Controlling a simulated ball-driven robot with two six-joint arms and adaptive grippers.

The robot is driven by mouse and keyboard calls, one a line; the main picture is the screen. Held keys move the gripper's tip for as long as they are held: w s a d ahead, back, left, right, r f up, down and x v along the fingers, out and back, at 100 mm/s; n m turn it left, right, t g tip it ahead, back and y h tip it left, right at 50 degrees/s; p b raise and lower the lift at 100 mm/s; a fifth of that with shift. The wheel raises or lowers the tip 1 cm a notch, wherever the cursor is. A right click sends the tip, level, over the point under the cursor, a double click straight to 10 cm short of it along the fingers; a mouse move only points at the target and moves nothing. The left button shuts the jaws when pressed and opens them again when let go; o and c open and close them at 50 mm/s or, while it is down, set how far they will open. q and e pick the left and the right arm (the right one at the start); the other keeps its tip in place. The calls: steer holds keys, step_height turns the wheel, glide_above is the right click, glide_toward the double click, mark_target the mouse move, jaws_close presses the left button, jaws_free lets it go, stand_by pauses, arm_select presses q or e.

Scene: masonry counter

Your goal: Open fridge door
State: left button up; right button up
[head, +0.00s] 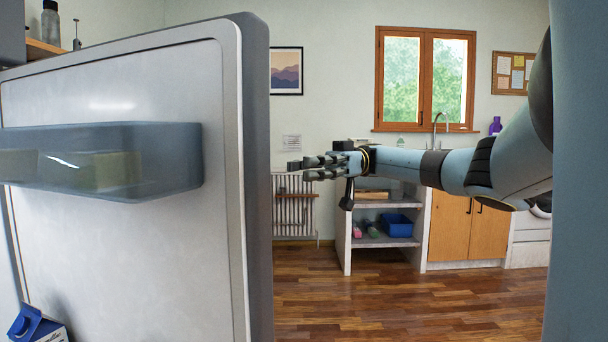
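The fridge door (130,240) stands open and fills the left of the head view. Its pale inner panel faces me, with a grey rim around it. A translucent door shelf (165,170) on it holds blurred pale items. My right gripper (298,170) reaches in from the right, just right of the door's outer edge in the picture. Its two dark fingers point left, with a small gap between their tips and nothing between them. I cannot tell how near it is to the door in depth. The door's handle is hidden. My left gripper is out of view.
A blue-and-white carton (38,325) shows at the bottom left. A radiator (295,208) and an open shelf unit with a blue bin (396,224) stand behind my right arm. Wooden cupboard doors (468,226) are further right. The wooden floor (400,300) is clear.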

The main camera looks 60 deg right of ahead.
step_height(320, 180, up, 10)
stand_by(0.7)
